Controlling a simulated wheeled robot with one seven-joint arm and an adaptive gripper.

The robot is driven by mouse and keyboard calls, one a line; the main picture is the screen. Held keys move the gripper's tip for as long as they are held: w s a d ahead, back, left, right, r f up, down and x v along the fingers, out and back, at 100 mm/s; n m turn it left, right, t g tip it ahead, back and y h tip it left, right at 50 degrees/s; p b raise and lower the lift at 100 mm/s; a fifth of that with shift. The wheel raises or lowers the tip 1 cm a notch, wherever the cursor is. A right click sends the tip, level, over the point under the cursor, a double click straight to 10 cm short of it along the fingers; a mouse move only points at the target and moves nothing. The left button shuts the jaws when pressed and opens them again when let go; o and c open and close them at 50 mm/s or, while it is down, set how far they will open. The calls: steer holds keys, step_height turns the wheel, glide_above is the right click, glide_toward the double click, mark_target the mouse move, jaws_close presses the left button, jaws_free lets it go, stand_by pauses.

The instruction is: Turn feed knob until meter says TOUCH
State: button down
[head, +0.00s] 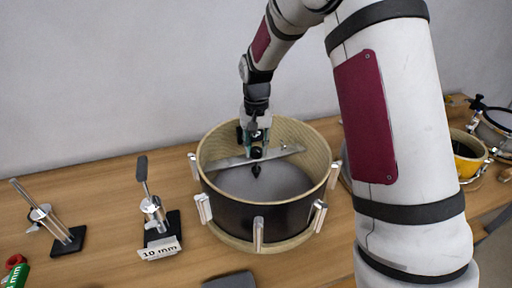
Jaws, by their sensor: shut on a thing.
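My gripper (254,136) points down into the open drum (238,213) in the middle of the table. It is shut on the small dark feed knob (257,153) at the middle of a flat metal bar (229,163), which lies across the inside of the drum. A dark pointed tip (256,171) shows below the bar, over the grey mesh. I cannot tell if the tip touches the mesh. The fingers hide part of the knob. I cannot make out a meter or any reading.
Left of the drum, a metal stand (152,208) has a "10 mm" label (160,249), with another stand (50,222) further left. A green and red object (17,270) is at the lower left. My arm covers the right middle.

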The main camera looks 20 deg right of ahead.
mark_target(256, 149)
steer(key=shift+m, duration=1.2)
steer(key=c, duration=1.2)
jaws_free()
steer(key=shift+c, duration=0.2)
steer(key=shift+r, duration=0.15)
step_height(256, 149, up, 12)
